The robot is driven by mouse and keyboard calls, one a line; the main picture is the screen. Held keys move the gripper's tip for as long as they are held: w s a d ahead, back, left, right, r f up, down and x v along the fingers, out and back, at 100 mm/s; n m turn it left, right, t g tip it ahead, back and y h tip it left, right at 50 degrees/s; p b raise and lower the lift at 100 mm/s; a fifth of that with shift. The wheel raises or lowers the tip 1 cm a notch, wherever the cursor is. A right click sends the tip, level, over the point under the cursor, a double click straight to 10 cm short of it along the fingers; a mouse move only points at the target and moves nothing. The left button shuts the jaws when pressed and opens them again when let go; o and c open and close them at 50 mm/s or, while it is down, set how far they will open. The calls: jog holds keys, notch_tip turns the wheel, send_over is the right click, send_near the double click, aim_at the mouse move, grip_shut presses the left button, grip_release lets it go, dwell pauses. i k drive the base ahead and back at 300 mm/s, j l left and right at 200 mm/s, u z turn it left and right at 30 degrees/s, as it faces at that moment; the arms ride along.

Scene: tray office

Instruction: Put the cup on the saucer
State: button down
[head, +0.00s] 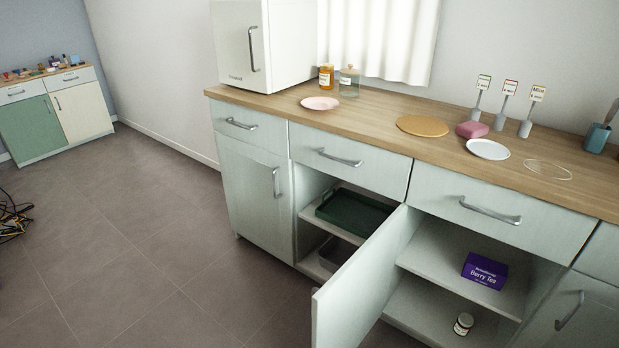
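A white saucer-like dish (488,149) lies on the wooden counter right of centre. Either could be the saucer; I cannot tell which. A clear, thin round outline (548,170), perhaps a glass dish, lies right of the white dish. A teal cup-shaped holder (597,138) with something sticking out stands at the right edge. I cannot tell whether it is the task's cup, and no other clear cup shows. My gripper is not in view.
A cupboard door (365,280) stands open into the floor space. Inside are a green tray (355,212), a purple tea box (485,270) and a jar (463,324). Floor at left is mostly clear.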

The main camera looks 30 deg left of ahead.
aim_at(320, 107)
jog(key=k+u, duration=0.15)
jog(key=u, duration=1.1)
jog(key=i+l+u, duration=0.3)
jog(key=i+l, duration=0.15)
jog(key=l, duration=0.25)
jog(key=i+l+u, duration=0.15)
jog(key=l, duration=0.25)
jog(key=i+j, duration=0.05)
